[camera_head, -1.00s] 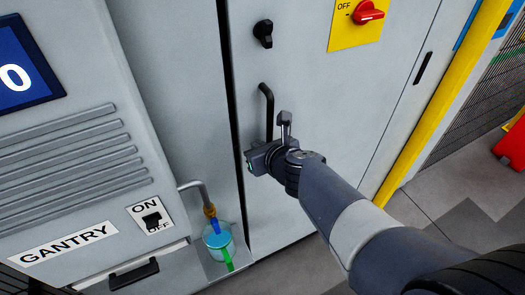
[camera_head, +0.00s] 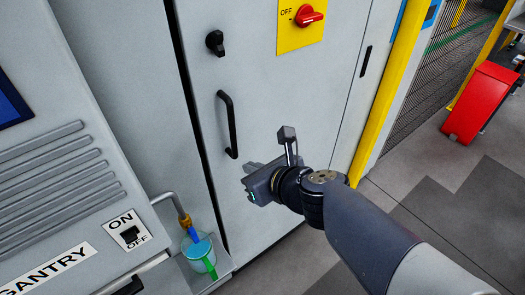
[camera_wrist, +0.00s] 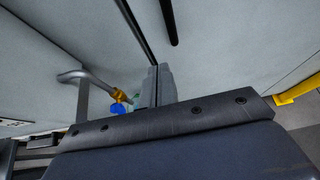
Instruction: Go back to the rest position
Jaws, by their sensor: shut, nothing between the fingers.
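My gripper (camera_head: 248,176) is in front of the grey cabinet door (camera_head: 270,95) in the head view, below and right of the black vertical door handle (camera_head: 229,125). It is apart from the handle. In the wrist view my gripper's fingers (camera_wrist: 158,84) are together with nothing between them. The black handle also shows at the top of the wrist view (camera_wrist: 169,20). The cabinet door looks closed.
A black knob (camera_head: 215,43) and a red switch on a yellow plate (camera_head: 307,16) sit on the cabinet. A pipe and cup (camera_head: 199,254) stand lower left. A yellow post (camera_head: 385,95) and red object (camera_head: 480,102) are right, with open floor.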

